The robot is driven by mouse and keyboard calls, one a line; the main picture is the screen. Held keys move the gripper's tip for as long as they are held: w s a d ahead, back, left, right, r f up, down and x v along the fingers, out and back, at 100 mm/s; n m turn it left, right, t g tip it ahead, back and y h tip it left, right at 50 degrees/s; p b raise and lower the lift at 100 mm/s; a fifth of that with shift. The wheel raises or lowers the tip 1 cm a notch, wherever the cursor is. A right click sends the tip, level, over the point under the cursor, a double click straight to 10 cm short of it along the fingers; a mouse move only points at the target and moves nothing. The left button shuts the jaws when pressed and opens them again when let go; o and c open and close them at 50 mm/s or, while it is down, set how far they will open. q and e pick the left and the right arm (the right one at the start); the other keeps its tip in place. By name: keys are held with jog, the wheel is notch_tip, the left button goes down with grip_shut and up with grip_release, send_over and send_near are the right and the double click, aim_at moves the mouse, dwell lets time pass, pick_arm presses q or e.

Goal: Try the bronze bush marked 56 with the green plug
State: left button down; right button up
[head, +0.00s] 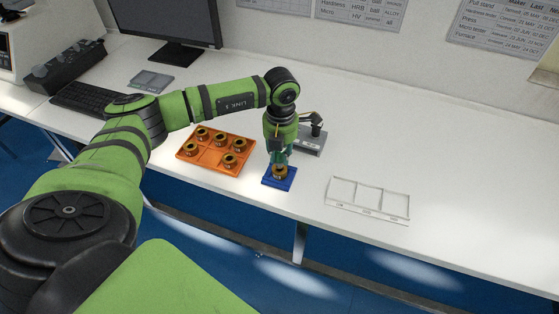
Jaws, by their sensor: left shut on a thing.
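My left gripper (280,150) points down, shut on the green plug (280,159), of which only a small teal part shows. Directly below is a bronze bush (279,173) seated on a small blue block (280,184) near the table's front edge. The plug is at the bush's top; I cannot tell whether it is inside the bore or just above. Several other bronze bushes stand in an orange tray (208,163) to the left. No number on any bush is legible. My right gripper is not in view.
A grey stand (312,143) with a dark upright part is close behind the gripper. A clear three-part tray (367,199) lies to the right. A keyboard (92,99), a grey device (151,81) and a monitor (166,18) are at the back left. The right of the table is free.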

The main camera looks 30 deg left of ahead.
pick_arm(q)
jog(key=shift+r+p, duration=1.25)
jog(key=shift+r, duration=0.75)
